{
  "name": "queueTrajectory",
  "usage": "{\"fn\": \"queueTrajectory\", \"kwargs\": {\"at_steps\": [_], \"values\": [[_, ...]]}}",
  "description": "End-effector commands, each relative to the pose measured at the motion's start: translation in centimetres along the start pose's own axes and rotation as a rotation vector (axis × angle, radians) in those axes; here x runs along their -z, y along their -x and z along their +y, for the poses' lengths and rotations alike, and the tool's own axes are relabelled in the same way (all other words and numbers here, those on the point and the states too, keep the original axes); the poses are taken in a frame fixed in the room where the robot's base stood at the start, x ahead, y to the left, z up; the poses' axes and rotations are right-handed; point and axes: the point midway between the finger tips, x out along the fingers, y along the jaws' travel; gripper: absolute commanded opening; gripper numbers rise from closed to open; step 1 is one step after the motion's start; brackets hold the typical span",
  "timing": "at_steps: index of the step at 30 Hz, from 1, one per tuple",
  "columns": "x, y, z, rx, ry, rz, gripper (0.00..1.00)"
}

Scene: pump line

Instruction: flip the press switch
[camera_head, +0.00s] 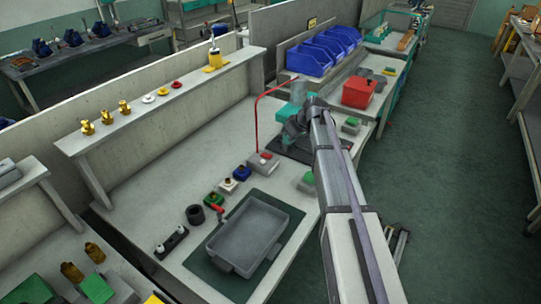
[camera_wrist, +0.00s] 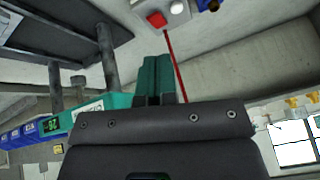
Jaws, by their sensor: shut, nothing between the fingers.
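The press switch appears to be the small light grey box (camera_head: 262,163) with a red part on top, on the bench left of the press. In the wrist view the box (camera_wrist: 160,16) shows at the top edge, with its red part clear. A red line runs from it toward the press. My gripper (camera_wrist: 157,60) is shut and empty; its teal fingers point toward the box but stay apart from it in the picture. In the head view my gripper is mostly hidden at the end of my arm, near the press. The switch's position cannot be told.
The teal press (camera_wrist: 88,113) with a lit display is close on the left in the wrist view. In the head view, a grey tray (camera_head: 247,232) lies on a dark mat, with small coloured blocks behind it. A red bin (camera_head: 359,92) and blue bins (camera_head: 312,58) stand beyond.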

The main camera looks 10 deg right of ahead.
Motion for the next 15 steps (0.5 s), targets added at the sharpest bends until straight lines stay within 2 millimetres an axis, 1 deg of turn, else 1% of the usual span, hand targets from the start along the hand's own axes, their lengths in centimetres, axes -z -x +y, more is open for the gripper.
{"fn": "queueTrajectory", "kwargs": {"at_steps": [1,3,6,10,13,15], "values": [[2.2,-0.3,0.9,0.008,0.096,0.048,0.00],[3.0,-0.2,0.7,0.004,0.215,0.096,0.00],[3.1,-0.1,0.6,-0.008,0.303,0.111,0.00],[3.0,-0.2,0.5,-0.008,0.312,0.108,0.00],[3.0,-0.9,0.5,-0.007,0.312,0.107,0.00],[2.9,-1.9,0.6,-0.007,0.312,0.106,0.00]]}}
